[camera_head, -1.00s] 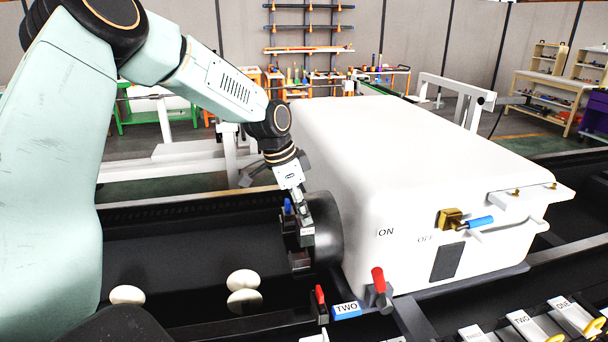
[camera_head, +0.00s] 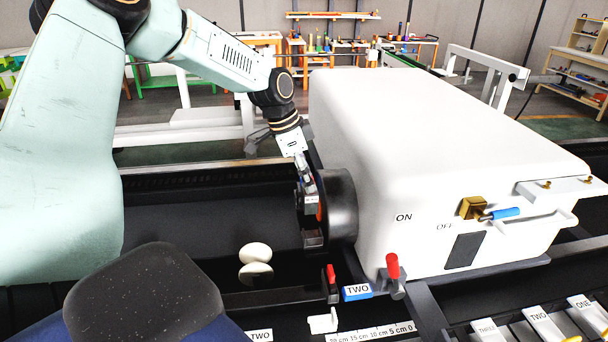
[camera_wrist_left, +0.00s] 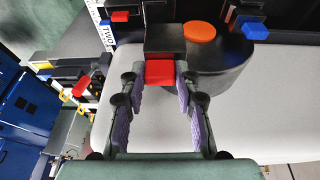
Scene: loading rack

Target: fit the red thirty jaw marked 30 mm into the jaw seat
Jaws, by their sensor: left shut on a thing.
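My left gripper (camera_head: 309,198) is at the front face of the black chuck (camera_head: 342,205) on the white machine. In the left wrist view, my left gripper (camera_wrist_left: 160,85) is shut on the red-faced jaw (camera_wrist_left: 160,72), which has a dark body. The jaw lies against or just in front of the chuck (camera_wrist_left: 228,68); I cannot tell how far it sits in its seat. An orange disc (camera_wrist_left: 200,32) marks the chuck's middle. A blue-tipped jaw (camera_wrist_left: 255,31) is on the chuck's other side. The 30 mm mark is not readable. My right gripper is not in view.
The white machine housing (camera_head: 440,150) fills the right side, with a red lever (camera_head: 392,266) at its lower front corner.

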